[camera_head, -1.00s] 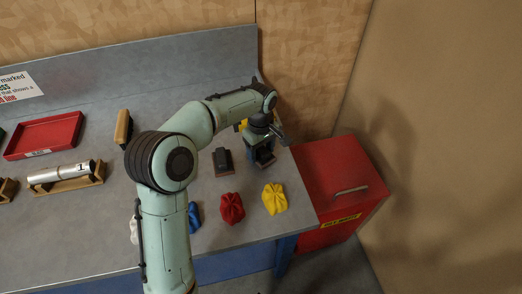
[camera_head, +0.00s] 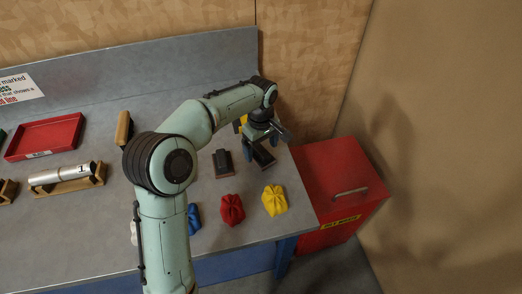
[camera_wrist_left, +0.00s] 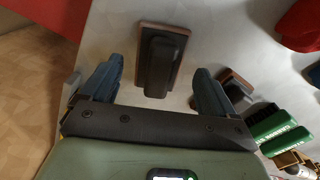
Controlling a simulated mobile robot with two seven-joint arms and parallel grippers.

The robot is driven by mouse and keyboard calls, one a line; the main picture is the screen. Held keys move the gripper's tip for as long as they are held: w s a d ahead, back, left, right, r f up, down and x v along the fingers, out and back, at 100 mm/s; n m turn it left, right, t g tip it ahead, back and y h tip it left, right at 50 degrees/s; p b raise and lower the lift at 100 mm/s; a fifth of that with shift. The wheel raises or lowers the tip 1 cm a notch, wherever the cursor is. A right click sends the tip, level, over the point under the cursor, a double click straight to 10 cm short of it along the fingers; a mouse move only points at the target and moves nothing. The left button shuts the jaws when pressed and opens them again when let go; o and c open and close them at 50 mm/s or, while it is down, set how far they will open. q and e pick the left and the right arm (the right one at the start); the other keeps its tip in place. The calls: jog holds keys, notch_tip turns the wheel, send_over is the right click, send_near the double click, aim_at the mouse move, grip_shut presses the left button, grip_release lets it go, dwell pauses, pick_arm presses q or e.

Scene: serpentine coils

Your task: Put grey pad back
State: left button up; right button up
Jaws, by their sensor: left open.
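A dark grey pad on a reddish-brown base (camera_head: 264,156) lies near the right end of the bench. In the left wrist view this pad (camera_wrist_left: 160,62) shows between and beyond the fingertips, with clear space on both sides. My left gripper (camera_head: 263,148) is open above it; in the wrist view its two fingers (camera_wrist_left: 155,88) stand apart and hold nothing. A similar dark block (camera_head: 223,163) lies to the left in the head view. In the wrist view a dark block (camera_wrist_left: 236,86) is partly hidden behind the right finger. My right gripper is not in view.
Yellow (camera_head: 274,200), red (camera_head: 231,209) and blue (camera_head: 194,218) cloths lie along the front edge. A red cabinet (camera_head: 340,175) stands off the bench's right end. A red tray (camera_head: 45,136) and a silver cylinder (camera_head: 60,174) are at left. My arm hides the bench's middle.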

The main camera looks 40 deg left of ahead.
aim_at(261, 150)
pick_arm(q)
notch_tip(261, 150, up, 10)
jog(key=p, duration=0.1)
jog(key=shift+f+p, duration=0.2)
jog(key=shift+p, duration=0.1)
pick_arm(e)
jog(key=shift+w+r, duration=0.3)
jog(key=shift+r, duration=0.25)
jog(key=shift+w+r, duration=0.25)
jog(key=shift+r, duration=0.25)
pick_arm(q)
jog(key=shift+f, duration=0.1)
